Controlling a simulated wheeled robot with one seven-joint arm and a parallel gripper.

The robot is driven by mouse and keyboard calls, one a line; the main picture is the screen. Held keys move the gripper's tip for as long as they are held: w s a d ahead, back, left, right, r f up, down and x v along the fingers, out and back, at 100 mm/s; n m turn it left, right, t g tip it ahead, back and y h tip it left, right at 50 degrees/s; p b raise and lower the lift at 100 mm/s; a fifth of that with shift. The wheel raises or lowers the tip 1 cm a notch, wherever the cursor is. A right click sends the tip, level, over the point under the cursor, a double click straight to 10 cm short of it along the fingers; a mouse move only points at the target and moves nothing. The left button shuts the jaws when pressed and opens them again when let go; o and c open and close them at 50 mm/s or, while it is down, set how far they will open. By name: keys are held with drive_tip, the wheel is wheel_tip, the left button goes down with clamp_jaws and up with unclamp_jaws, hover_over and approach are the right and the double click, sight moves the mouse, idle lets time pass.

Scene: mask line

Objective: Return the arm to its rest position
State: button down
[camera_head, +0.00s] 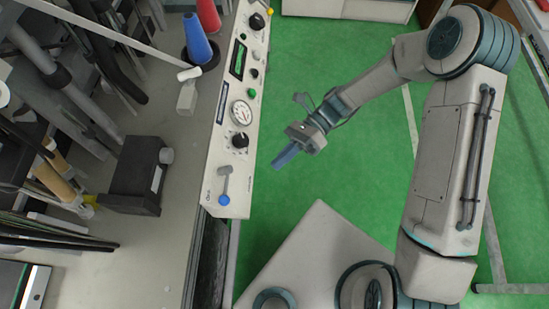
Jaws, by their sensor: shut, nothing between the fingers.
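My gripper (287,155) is at the end of my arm, over the green floor to the right of the machine's control panel. Its blue-grey fingers point down and left in the head view and are together, with nothing between them. The arm bends from the upper right back toward the gripper. A gap of green floor shows between the fingertips and the panel edge.
The control panel (231,130) has a gauge, black knobs, green buttons and a blue-tipped lever (224,185). Green floor (315,65) is open above the gripper.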

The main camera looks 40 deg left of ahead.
idle(0.6)
drive_tip(key=w+d+r+n+t, duration=0.3)
drive_tip(key=w+d+r+t, duration=0.25)
drive_tip(key=d, duration=0.35)
drive_tip(key=w+d+r+n+t, duration=0.3)
drive_tip(key=w+d+r+t, duration=0.25)
drive_tip(key=d, duration=0.35)
drive_tip(key=s+d+r+n+t+h, duration=0.1)
drive_tip(key=d+r+t, duration=0.6)
drive_tip(key=d, duration=0.9)
wheel_tip(320, 180, up, 2)
drive_tip(key=n+h, duration=0.1)
drive_tip(key=n, duration=0.1)
drive_tip(key=shift+d+r+n, duration=0.2)
drive_tip(key=shift+n, duration=0.1)
drive_tip(key=shift+a, duration=0.15)
